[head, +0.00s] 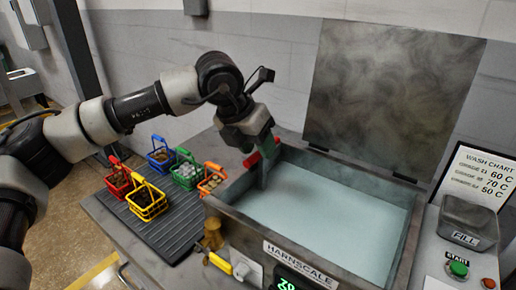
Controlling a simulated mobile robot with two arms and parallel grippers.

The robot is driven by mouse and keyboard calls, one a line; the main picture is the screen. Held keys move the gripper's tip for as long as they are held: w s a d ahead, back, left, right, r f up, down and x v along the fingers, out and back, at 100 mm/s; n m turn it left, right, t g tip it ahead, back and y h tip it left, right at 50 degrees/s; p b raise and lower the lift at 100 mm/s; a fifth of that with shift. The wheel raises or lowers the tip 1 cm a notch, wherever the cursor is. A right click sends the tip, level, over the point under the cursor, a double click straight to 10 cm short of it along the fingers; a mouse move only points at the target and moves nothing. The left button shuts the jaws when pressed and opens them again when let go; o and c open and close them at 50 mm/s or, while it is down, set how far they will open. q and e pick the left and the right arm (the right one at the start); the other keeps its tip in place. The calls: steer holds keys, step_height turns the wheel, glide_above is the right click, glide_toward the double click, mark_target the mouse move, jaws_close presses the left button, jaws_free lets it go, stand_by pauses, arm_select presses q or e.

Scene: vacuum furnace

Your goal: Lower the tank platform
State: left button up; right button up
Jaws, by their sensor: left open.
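The open tank (290,148) is full of pale, cloudy liquid, and its dark lid (392,95) stands raised behind it. I cannot make out the platform; the liquid or the gripper may hide it. A red part (252,160) shows at the tank's left rim, right at my gripper; it looks like a handle, but I cannot tell. My left gripper (261,158) points down over the left end of the tank, with its jaws open. I cannot tell whether it touches the red part. My right gripper is not in view.
Several small coloured baskets, including a yellow one (147,202), stand on a dark ribbed mat (165,228) left of the tank. A brass tap (213,235) and a yellow-handled valve (221,263) stick out in front. A green START button (458,269) and FILL box (468,222) are right.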

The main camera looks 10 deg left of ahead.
arm_select(q)
steer(key=b+v, duration=0.1)
steer(key=v, duration=0.8)
steer(key=shift+r, duration=0.4)
steer(key=shift+s+a, duration=0.1)
